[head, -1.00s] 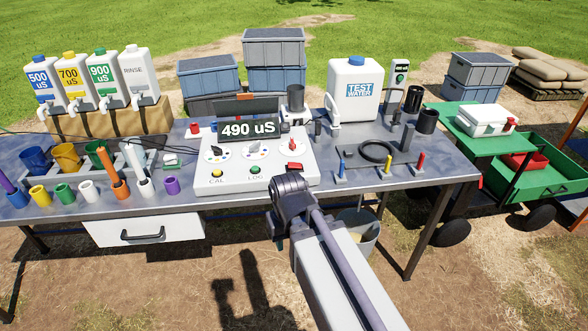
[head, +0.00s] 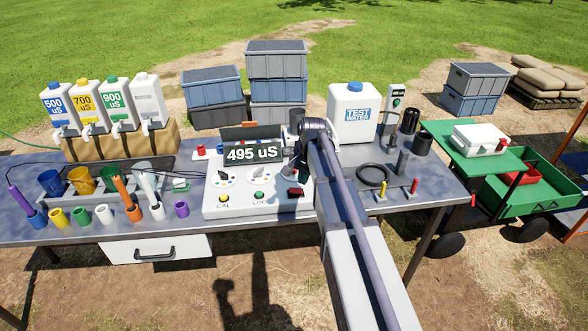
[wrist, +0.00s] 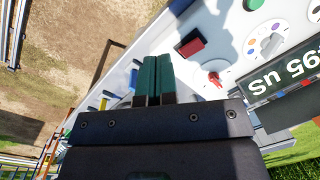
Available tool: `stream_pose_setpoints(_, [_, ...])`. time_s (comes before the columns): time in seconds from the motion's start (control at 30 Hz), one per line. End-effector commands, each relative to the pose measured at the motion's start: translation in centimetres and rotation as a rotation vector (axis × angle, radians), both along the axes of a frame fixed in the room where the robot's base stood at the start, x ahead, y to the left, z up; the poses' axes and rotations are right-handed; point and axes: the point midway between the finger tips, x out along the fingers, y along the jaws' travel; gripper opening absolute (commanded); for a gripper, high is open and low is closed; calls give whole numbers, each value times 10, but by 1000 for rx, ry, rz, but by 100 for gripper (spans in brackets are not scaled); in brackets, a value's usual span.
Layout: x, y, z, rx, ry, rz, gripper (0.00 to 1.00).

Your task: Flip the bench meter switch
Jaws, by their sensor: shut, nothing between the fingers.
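The bench meter (head: 253,205) is a white sloped panel on the table, with a dark display (head: 253,154) reading 495 uS. A red rocker switch (head: 296,192) sits at its lower right and also shows in the wrist view (wrist: 191,47). My gripper (wrist: 156,60) is shut and empty. In the wrist view its dark green fingertips lie just left of and below the switch, with a visible gap. In the head view my arm hides most of the gripper, over the meter's right side. Whether the fingers touch the panel cannot be told.
A red-marked knob (wrist: 213,78) is beside the switch. Yellow (head: 224,199) and green buttons are on the front strip. A black cable coil (head: 372,175) and the test water jug (head: 354,115) stand right of the meter. Cups and probes fill the left.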

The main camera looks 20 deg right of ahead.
Motion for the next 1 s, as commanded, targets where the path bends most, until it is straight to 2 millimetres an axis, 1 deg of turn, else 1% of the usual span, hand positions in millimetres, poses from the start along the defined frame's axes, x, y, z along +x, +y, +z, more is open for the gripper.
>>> stream_pose_setpoints(0.03, [45,-20,20,24,15,-179,0])
stream_pose_setpoints(0.1, [76,-32,21,57,42,-425,0])
stream_pose_setpoints(0.13, [85,-34,19,68,54,-516,0])
stream_pose_setpoints(0.2, [97,-33,16,89,82,-696,0])
stream_pose_setpoints(0.3, [97,-30,16,103,109,-871,0])
stream_pose_setpoints(0.4, [96,-30,16,105,122,-954,0])
stream_pose_setpoints(0.77, [95,-29,14,104,124,-967,0])
stream_pose_setpoints(0.87, [95,-28,6,104,124,-967,0])
stream_pose_setpoints(0.97, [96,-25,-9,104,124,-966,0])
stream_pose_setpoints(1.0, [96,-24,-17,104,124,-966,0])
